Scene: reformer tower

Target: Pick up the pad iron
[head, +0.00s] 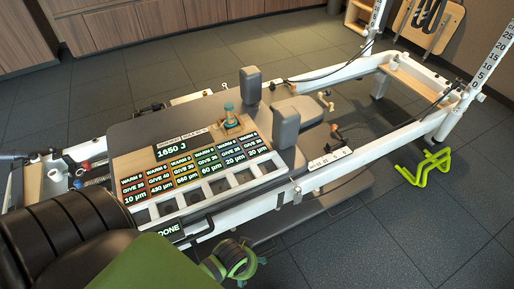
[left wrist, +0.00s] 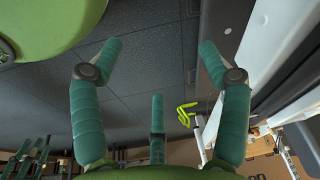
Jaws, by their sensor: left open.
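A small piece with a teal upright grip on a wooden block (head: 229,117), which looks like the pad iron, stands on the reformer near the top edge of the labelled panel (head: 190,170). It does not show in the left wrist view. My left gripper (left wrist: 161,52) is open, with its fingers spread and nothing between them. In the head view its green fingers (head: 232,262) are low at the bottom, below the reformer's near rail and well apart from the teal piece.
The reformer's white frame (head: 370,158) runs to the upper right, with grey shoulder pads (head: 285,127) beside the panel. White scaled posts (head: 494,62) stand at its far end. A lime-green bent frame (head: 425,167) rests on the dark floor. Floor at lower right is clear.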

